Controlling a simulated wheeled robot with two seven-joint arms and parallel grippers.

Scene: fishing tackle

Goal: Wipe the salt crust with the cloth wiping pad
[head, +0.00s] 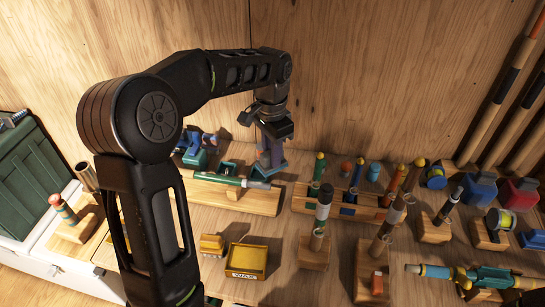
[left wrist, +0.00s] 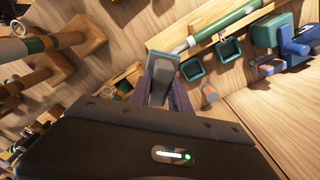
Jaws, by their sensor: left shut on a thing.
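My left gripper (head: 270,152) reaches down near the back wall, behind the right end of a wooden rack. It is shut on the cloth wiping pad (head: 268,169), a grey block with a blue-teal end. In the left wrist view the pad (left wrist: 161,68) sits between the two purple fingers (left wrist: 160,92). I cannot tell whether the pad touches the surface below. I cannot make out the salt crust in either view. My right gripper is in neither view.
A wooden rack (head: 225,196) with a green rod lies just in front of the gripper. A yellow wax box (head: 246,261) stands nearer. Racks with upright rod handles (head: 345,208) fill the right. A green crate (head: 30,170) is at far left. Small teal cups (left wrist: 229,48) show beside the pad.

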